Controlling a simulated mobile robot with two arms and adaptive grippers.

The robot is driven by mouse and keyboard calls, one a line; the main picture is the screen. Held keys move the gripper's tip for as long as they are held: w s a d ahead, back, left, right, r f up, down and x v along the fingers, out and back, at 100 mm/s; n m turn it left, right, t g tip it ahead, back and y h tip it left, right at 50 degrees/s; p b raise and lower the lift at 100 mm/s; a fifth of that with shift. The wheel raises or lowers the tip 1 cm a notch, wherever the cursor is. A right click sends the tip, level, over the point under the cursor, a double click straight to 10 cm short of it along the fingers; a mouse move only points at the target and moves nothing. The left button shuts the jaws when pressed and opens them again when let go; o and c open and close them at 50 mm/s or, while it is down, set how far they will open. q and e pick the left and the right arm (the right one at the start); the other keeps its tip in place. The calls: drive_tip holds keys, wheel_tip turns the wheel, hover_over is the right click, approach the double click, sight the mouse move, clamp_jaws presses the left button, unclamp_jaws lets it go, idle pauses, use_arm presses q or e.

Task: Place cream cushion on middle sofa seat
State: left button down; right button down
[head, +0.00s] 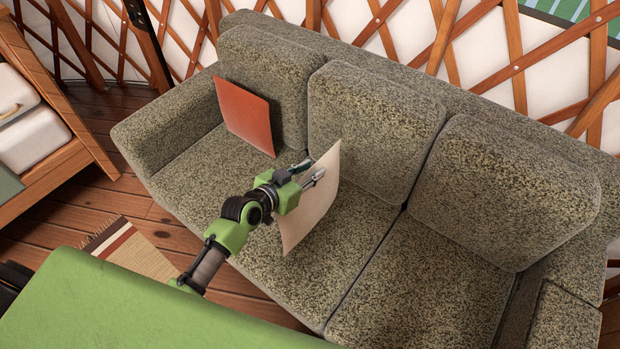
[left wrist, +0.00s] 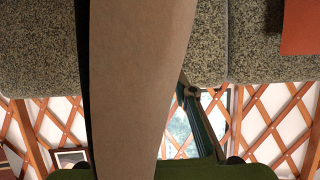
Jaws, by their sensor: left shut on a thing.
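The cream cushion (head: 318,206) is a thin pale square held upright, tilted, over the middle seat of the sofa (head: 358,240). My left gripper (head: 312,175) is shut on its upper left part. In the left wrist view the cushion (left wrist: 138,80) fills the centre, and one finger of the gripper (left wrist: 200,115) shows beside it. The cushion's lower edge is close to the seat; I cannot tell whether it touches. The middle backrest (head: 375,115) is just behind it. My right gripper is not in view.
An orange cushion (head: 246,116) leans against the left backrest. The right seat (head: 415,285) is bare. A wooden-framed bed or bench (head: 60,165) stands at the left. A striped rug (head: 135,248) lies on the floor in front of the sofa.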

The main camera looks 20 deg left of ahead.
use_arm(q)
drive_tip(key=shift+w+a+f, duration=0.1)
drive_tip(key=shift+w+f, duration=0.05)
drive_tip(key=shift+f, duration=0.7)
drive_tip(key=shift+w+f, duration=0.1)
drive_tip(key=shift+f, duration=0.7)
drive_tip(key=c, duration=1.7)
unclamp_jaws()
drive_tip(key=shift+f, duration=0.15)
drive_tip(key=v, duration=1.2)
drive_tip(key=shift+s, duration=0.1)
